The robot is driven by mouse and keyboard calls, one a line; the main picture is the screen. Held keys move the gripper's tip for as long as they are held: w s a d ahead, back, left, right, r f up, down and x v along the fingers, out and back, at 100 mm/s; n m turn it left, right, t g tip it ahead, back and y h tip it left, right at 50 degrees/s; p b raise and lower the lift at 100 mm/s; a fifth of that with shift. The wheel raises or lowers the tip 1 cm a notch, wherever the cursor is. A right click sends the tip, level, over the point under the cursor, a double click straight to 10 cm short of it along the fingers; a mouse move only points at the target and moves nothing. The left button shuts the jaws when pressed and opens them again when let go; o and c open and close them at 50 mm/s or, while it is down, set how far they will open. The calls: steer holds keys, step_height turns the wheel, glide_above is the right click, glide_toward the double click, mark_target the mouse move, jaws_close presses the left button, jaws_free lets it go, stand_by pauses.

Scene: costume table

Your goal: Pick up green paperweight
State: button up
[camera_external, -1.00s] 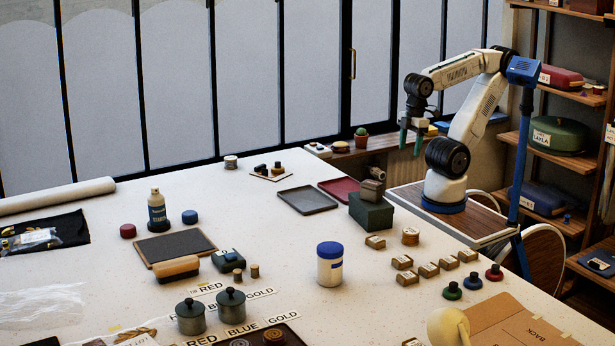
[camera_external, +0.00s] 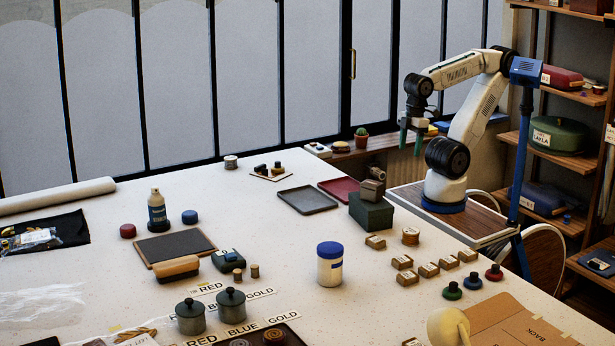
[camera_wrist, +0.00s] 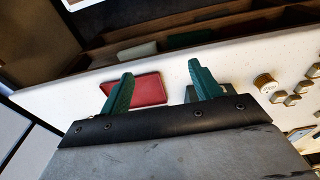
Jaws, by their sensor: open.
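A small green round piece with a dark knob (camera_external: 452,290) stands at the front right of the table in the external view. It looks like the green paperweight, though it is small there. I cannot make it out in the wrist view. My gripper (camera_external: 413,142) hangs high near the far right table edge, well away from it. In the wrist view my gripper (camera_wrist: 160,70) has its two green fingers spread with nothing between them. The red tray (camera_wrist: 148,90) lies on the table beyond them.
Blue (camera_external: 473,282) and red (camera_external: 494,273) knobbed pieces stand beside the green one. A dark green box (camera_external: 371,212) stands near my base.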

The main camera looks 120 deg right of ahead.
steer(key=c, duration=0.3)
steer(key=w+a+r+n+t+y, duration=0.1)
steer(key=w+a+n+t+y, duration=0.15)
steer(key=w+a, duration=1.15)
steer(key=w+a+r+n+t+y, duration=0.1)
steer(key=w+a+n+t+y, duration=0.2)
steer(key=w+a, duration=1)
steer(key=t, duration=0.5)
glide_toward(455, 283)
steer(key=shift+w+a+r+m, duration=0.1)
steer(key=shift+w+r+m, duration=0.15)
steer(key=shift+m, duration=0.2)
steer(key=shift+s+a+f+h, duration=0.1)
steer(key=shift+a+f+h, duration=0.1)
steer(key=shift+h, duration=0.05)
steer(key=shift+x, duration=3.8)
